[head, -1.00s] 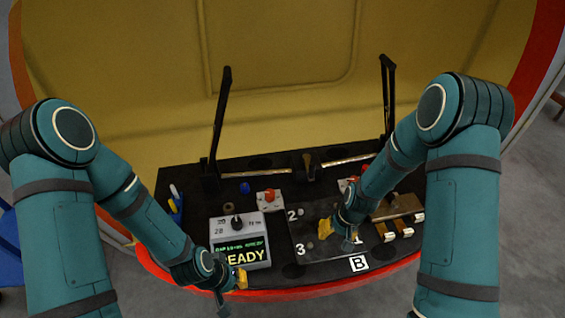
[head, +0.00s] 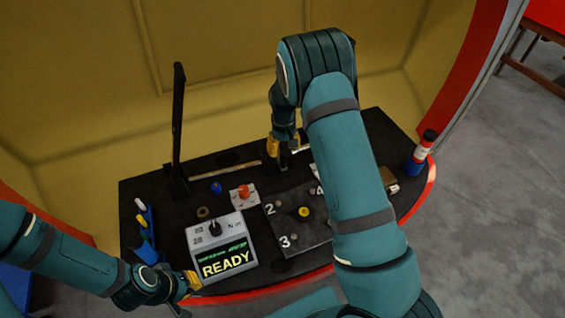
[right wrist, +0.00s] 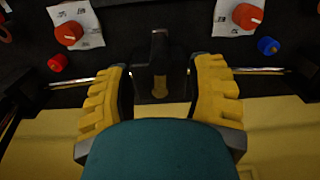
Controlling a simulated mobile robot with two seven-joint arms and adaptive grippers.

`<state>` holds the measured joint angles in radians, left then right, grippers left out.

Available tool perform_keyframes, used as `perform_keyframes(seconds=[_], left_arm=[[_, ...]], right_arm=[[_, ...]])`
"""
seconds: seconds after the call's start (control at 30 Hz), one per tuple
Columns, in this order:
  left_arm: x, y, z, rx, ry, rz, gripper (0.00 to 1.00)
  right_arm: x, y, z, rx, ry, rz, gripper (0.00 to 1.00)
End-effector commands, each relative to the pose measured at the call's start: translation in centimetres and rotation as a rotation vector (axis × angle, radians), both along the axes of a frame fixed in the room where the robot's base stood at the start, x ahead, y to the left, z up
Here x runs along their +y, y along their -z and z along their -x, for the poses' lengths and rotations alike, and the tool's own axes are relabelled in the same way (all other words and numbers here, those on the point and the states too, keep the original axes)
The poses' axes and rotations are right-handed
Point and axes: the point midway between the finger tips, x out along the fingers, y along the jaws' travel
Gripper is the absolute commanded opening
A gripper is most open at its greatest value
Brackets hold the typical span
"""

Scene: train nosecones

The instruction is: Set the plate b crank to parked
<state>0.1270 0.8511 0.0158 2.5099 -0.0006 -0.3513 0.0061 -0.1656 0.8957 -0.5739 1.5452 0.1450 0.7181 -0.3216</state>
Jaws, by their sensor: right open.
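My right gripper (head: 278,152) is at the back middle of the black bench. In the right wrist view its yellow fingers (right wrist: 160,95) are apart, on either side of a black block with an upright post (right wrist: 158,70); I cannot tell if they touch it. I cannot tell whether this block is the plate b crank. The dark numbered plate (head: 286,222) has a yellow knob (head: 305,211) in its middle; my right arm covers its right part, and no B label shows now. My left gripper (head: 188,284) is low at the front left, beside the READY box; its jaw opening is unclear.
The grey READY box (head: 222,246) stands left of the plate. A tall black lever (head: 178,125) rises at the back left. A red knob (head: 243,191) and blue knob (head: 216,187) sit behind the box.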

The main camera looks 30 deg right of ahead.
Motion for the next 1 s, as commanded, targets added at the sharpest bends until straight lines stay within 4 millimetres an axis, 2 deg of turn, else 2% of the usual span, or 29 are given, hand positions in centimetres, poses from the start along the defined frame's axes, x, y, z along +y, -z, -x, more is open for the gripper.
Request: perform_keyframes(seconds=[0.03, 0.1, 0.3, 0.5, 0.8, 0.83, 0.97, 1.0], left_arm=[[0.0, 0.3, 0.1, 0.002, 0.001, 0.000, 0.00], [0.0, 0.5, 0.1, 0.003, 0.002, 0.000, 0.00], [0.0, 0.9, 0.2, 0.005, 0.004, 0.000, 0.00], [0.0, 1.1, 0.2, 0.005, 0.004, 0.000, 0.00], [0.0, 1.1, 0.2, 0.004, 0.004, 0.000, 0.00], [0.0, 1.1, 0.2, 0.004, 0.004, 0.000, 0.00], [0.0, 1.1, 0.2, 0.004, 0.004, 0.000, 0.00], [0.0, 1.1, 0.2, 0.004, 0.004, 0.000, 0.00]], right_arm=[[0.0, 1.3, 0.1, 0.003, 0.000, 0.001, 0.55], [-0.1, 2.6, 0.1, 0.003, 0.001, 0.001, 0.55], [0.0, 5.5, 0.0, 0.001, 0.000, 0.001, 0.55], [-0.1, 6.8, 0.0, 0.000, 0.001, 0.000, 0.55], [0.0, 6.9, 0.0, -0.001, 0.001, 0.000, 0.55], [0.0, 6.9, 0.0, -0.001, 0.001, 0.000, 0.50], [0.0, 6.8, 0.0, -0.001, 0.001, 0.000, 0.05], [0.0, 6.8, 0.0, -0.001, 0.001, 0.000, 0.00]])
